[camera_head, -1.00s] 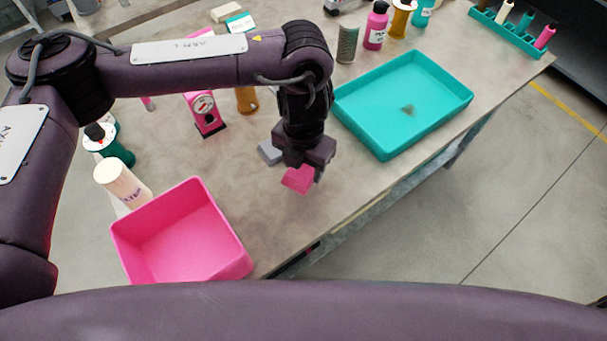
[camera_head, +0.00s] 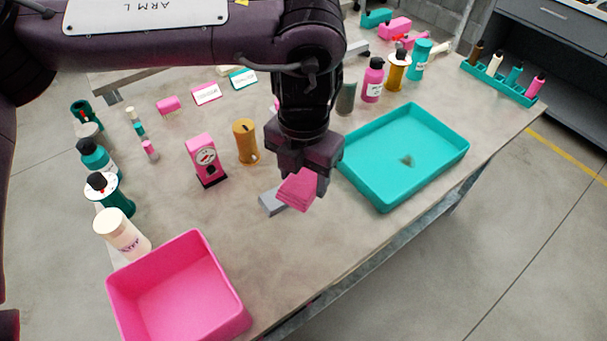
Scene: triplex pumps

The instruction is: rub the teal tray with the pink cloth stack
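The teal tray (camera_head: 375,189) lies on the table right of centre, with a dark smudge (camera_head: 407,160) on its floor. My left gripper (camera_head: 303,180) is left of the tray, above the table, pointing down. It is shut on the pink cloth stack (camera_head: 297,191), which hangs below the fingers and appears clear of the tabletop. The fingertips are partly hidden by the cloth and the wrist. My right gripper is not in view.
A pink bin (camera_head: 180,290) stands at the front left. A pink dial gauge (camera_head: 205,160), an orange cylinder (camera_head: 245,141) and several bottles stand behind. A teal rack (camera_head: 500,83) is at the far right.

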